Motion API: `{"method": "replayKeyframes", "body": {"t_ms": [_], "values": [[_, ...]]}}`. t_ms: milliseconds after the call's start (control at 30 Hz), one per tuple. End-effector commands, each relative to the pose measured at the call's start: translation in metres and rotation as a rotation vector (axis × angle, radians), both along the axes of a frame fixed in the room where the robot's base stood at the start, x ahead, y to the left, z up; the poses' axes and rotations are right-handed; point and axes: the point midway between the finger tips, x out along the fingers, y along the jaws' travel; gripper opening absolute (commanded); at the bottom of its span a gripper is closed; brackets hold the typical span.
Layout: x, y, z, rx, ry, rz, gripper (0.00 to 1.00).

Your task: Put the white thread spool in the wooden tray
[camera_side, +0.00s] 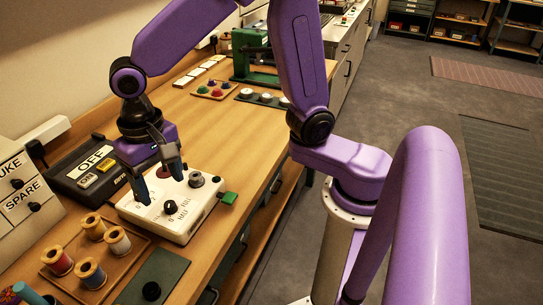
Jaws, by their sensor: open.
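Several thread spools stand upright close together at the lower left, on a shallow brown wooden tray (130,262). The one with the palest thread, which looks like the white thread spool (118,241), is at the right of the group. The others look red, tan and blue-grey. My gripper (160,184) points down over a white control box, its two dark fingers apart with nothing seen between them. It is behind and to the right of the spools, apart from them. Whether the fingertips touch the box cannot be told.
The white control box (185,222) has knobs and a green tab. A black box marked OFF (95,160) stands behind it, and drawers marked SPARE (25,200) at the left. A dark green plate (155,278) lies right of the tray. Bare wood (225,140) lies further back.

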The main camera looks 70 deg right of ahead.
Motion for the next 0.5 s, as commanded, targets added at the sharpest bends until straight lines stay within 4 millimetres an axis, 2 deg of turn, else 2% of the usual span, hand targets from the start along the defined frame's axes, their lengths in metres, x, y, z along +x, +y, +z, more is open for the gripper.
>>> {"method": "replayKeyframes", "body": {"t_ms": [33, 267, 500], "values": [[-0.013, -0.012, 0.003, 0.002, -0.003, 0.09, 0.7], [-0.073, -0.061, 0.006, 0.003, -0.012, 0.54, 0.7], [-0.135, -0.114, 0.002, 0.002, -0.022, 0.993, 0.7]]}}
